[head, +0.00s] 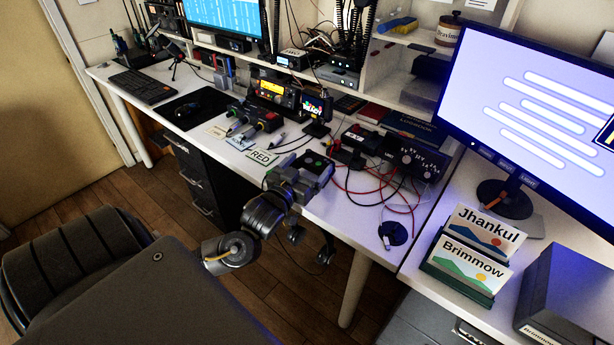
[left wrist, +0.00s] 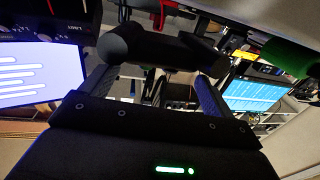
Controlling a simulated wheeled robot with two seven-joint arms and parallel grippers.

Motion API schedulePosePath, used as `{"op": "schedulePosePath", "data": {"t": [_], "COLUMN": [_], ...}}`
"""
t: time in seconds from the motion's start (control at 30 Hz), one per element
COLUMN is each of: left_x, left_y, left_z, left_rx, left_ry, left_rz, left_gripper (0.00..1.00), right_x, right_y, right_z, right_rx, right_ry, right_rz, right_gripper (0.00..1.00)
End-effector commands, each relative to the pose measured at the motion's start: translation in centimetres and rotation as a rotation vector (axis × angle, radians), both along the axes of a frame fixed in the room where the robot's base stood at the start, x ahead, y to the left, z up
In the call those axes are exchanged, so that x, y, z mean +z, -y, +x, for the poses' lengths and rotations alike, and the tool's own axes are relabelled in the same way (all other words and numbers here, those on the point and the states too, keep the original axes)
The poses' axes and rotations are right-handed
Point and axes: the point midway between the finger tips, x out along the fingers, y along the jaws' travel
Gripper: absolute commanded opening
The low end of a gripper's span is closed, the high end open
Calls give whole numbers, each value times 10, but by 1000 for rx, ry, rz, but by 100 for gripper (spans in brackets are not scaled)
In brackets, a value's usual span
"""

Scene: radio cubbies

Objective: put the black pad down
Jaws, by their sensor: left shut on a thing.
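My left gripper (head: 318,168) is over the front edge of the white desk, near its middle. In the left wrist view it is shut on a dark, rounded thing that looks like the black pad (left wrist: 152,48). The pad lies crosswise between the two fingers, with thick rounded ends. In the head view the gripper's body mostly hides it, and I cannot tell whether it touches the desk. My right gripper is not in view.
The white desk (head: 338,208) has bare room along its front edge. Cables (head: 375,190) and a black box with knobs (head: 412,158) lie to the right. A RED label (head: 262,157) and a dark mat with a mouse (head: 180,112) are left. Name cards (head: 470,262) stand right.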

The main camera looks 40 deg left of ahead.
Motion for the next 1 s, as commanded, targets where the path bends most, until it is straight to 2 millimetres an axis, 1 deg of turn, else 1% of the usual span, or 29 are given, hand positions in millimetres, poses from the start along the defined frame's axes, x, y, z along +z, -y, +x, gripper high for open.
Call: {"op": "schedulePosePath", "data": {"t": [0.03,0.1,0.17,0.47,0.5,0.6,0.83,0.93,1.0], "left_x": [-10,-21,-27,-29,-30,-29,-27,-29,-30], "left_y": [0,0,0,0,0,0,0,2,4], "left_z": [-1,-1,-1,-1,-2,-2,-2,-10,-20], "left_rx": [0,0,-1,-1,-1,-1,-1,-2,-1], "left_ry": [-5,-4,-3,-2,-4,-4,-3,-6,-6], "left_rz": [1,2,1,0,0,0,0,0,-3], "left_gripper": [60,60,60,60,89,100,100,100,100], "right_x": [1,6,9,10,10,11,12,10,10], "right_y": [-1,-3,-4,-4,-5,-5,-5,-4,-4], "right_z": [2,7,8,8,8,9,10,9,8], "right_rx": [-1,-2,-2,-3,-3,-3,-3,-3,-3], "right_ry": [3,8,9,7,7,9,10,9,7], "right_rz": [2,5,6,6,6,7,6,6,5], "right_gripper": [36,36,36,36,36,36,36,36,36]}}
